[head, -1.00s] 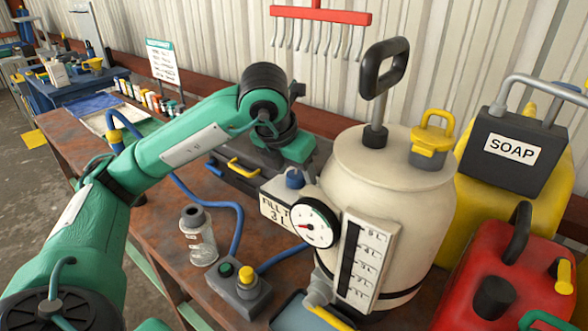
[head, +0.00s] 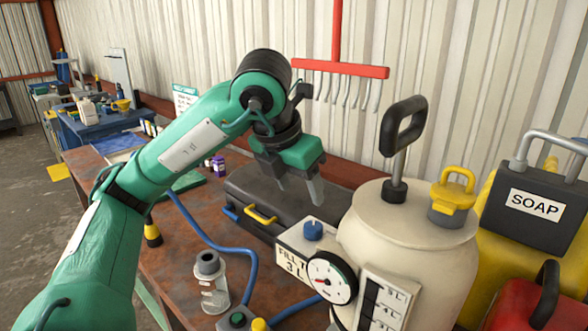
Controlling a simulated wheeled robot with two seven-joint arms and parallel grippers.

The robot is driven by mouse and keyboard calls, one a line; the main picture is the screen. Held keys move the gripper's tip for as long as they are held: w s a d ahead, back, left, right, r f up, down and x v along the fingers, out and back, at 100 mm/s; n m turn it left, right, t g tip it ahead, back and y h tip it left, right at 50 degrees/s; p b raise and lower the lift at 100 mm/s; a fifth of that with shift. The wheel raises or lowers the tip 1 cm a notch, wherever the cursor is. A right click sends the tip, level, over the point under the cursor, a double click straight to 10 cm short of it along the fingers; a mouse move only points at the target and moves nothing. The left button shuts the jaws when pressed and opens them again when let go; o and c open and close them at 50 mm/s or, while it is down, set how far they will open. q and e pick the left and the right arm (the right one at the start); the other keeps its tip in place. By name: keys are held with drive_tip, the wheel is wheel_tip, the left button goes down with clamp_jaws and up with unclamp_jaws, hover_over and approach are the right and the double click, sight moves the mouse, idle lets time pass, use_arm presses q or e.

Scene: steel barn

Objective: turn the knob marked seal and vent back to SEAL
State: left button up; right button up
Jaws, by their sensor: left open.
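A cream pressure tank (head: 400,232) with a black pump handle (head: 402,127) stands at the right of the bench. A yellow cap or knob (head: 455,195) on a grey collar sits on top of the tank. A blue knob (head: 313,230) sits on a white box beside the tank. I can read no SEAL or VENT marking, so I cannot tell which one carries it. My left gripper (head: 299,190) is open and empty, fingers pointing down, above the dark case and left of the tank, apart from both knobs. My right gripper is out of view.
A gauge (head: 332,277) and a level scale (head: 382,305) are on the tank front. A soap container (head: 534,205) and a red can (head: 508,301) crowd the right.

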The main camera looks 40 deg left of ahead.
use_arm(q)
drive_tip(key=shift+v, duration=1.45)
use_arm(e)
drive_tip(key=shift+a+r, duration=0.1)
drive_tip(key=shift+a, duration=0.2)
use_arm(q)
drive_tip(key=shift+r, duration=0.1)
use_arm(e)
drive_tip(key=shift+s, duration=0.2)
